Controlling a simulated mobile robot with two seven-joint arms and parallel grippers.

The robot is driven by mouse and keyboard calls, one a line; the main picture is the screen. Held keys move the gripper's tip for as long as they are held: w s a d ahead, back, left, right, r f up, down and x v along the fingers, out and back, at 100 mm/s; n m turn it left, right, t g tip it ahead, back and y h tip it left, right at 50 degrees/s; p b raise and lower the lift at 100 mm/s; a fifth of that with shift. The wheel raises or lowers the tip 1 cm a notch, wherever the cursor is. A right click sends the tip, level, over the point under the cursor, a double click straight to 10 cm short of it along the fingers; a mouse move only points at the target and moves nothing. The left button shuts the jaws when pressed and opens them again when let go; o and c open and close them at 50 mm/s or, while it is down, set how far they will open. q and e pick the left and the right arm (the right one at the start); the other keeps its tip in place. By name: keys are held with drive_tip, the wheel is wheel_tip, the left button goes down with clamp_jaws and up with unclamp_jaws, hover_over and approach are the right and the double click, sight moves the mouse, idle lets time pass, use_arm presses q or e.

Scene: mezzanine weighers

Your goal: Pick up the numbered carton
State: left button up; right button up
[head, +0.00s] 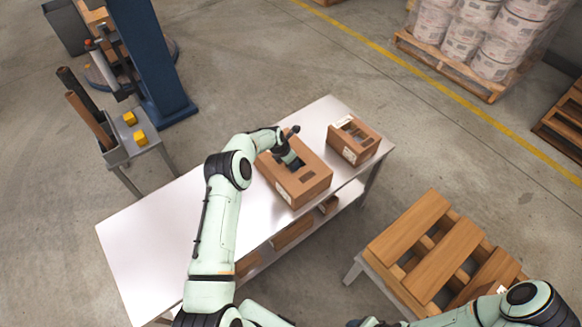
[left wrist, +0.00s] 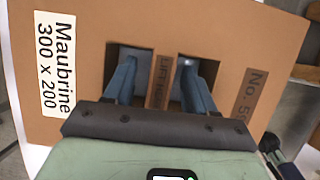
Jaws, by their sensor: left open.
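The numbered carton (head: 310,190) is a brown box on the metal table. In the left wrist view its face (left wrist: 220,30) carries a white label reading "Maubrine 300 x 200" and a dark patch with "No. 5", the rest cut off. Two dark openings flank a strip with partly hidden lettering. My left gripper (head: 293,162) is over this carton. In the left wrist view its two open fingers (left wrist: 160,78) reach into the openings, one on each side of the strip. Their tips' depth and any contact are unclear. My right gripper is out of view.
A second, smaller carton (head: 368,150) stands behind and right of the first. The table's left part (head: 150,240) is bare. Boxes (head: 292,233) lie on its lower shelf. A wooden pallet (head: 405,235) is at the right; a blue column (head: 150,60) stands behind.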

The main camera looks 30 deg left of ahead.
use_arm(q)
drive_tip(key=shift+s, duration=0.1)
clamp_jaws()
drive_tip(key=shift+r, duration=0.1)
idle(1.1)
